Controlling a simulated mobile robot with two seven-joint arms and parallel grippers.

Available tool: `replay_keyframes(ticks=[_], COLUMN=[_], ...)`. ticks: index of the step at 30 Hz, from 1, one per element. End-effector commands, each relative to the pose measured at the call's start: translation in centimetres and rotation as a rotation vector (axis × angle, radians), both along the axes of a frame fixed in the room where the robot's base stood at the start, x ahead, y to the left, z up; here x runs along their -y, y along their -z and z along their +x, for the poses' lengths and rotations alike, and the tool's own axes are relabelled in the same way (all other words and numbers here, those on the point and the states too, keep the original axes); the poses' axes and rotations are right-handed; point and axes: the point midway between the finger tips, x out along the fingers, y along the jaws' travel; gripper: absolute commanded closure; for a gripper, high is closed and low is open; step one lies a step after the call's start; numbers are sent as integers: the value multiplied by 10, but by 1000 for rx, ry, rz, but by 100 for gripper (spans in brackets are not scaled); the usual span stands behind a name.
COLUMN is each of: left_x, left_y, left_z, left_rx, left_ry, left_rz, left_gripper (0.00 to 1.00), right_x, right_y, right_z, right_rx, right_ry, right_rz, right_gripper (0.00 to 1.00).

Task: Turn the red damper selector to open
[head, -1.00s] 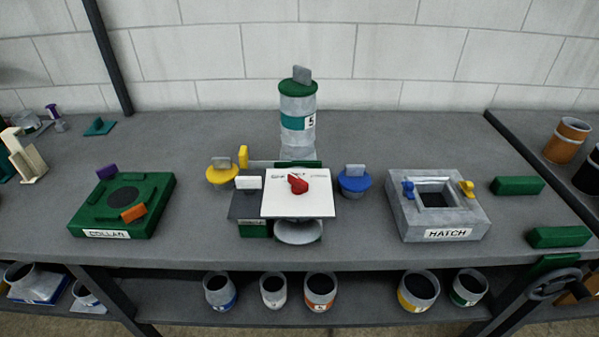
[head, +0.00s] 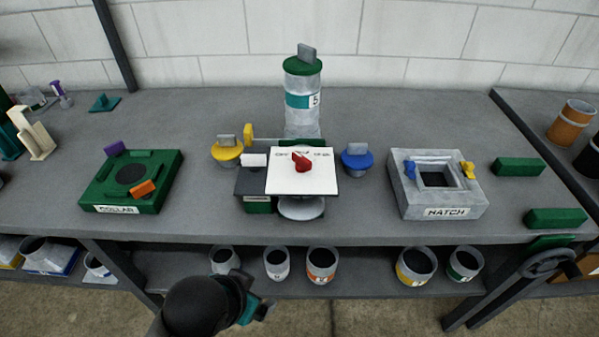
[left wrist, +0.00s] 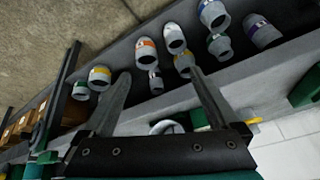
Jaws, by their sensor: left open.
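The red damper selector (head: 301,162) sits on a white panel (head: 318,184) at the middle of the bench in the head view. Its knob is tilted, with its long side running from upper left to lower right. Small labels on the panel are too small to read. My left gripper (head: 262,308) is low in front of the bench, below and left of the selector and apart from it. In the left wrist view its two fingers (left wrist: 160,78) are spread and empty. My right gripper is not in view.
A green collar block (head: 98,194) is at left and a grey hatch block (head: 408,200) at right. Yellow (head: 227,153) and blue (head: 357,161) knobbed caps flank the panel. A tall capped duct (head: 302,105) stands behind. The bench's front edge and a shelf of pots lie near my gripper.

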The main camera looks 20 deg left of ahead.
Motion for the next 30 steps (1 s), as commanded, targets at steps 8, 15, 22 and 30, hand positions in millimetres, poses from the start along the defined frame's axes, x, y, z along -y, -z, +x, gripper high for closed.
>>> replay_keyframes(ticks=[8, 15, 22, 30], left_x=[-9, 15, 77, 164], left_y=[-98, -225, -344, -398], left_z=[120, 190, 196, 150], left_rx=[540, 1081, 1598, 2032], left_ry=[70, 234, 535, 1083], left_rz=[155, 320, 509, 774], left_gripper=[5, 5, 5, 5], right_x=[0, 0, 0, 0], right_y=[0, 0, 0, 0], right_z=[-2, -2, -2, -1], right_rx=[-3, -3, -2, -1], right_ry=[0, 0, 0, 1], right_rz=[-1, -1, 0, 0], right_gripper=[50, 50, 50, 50])
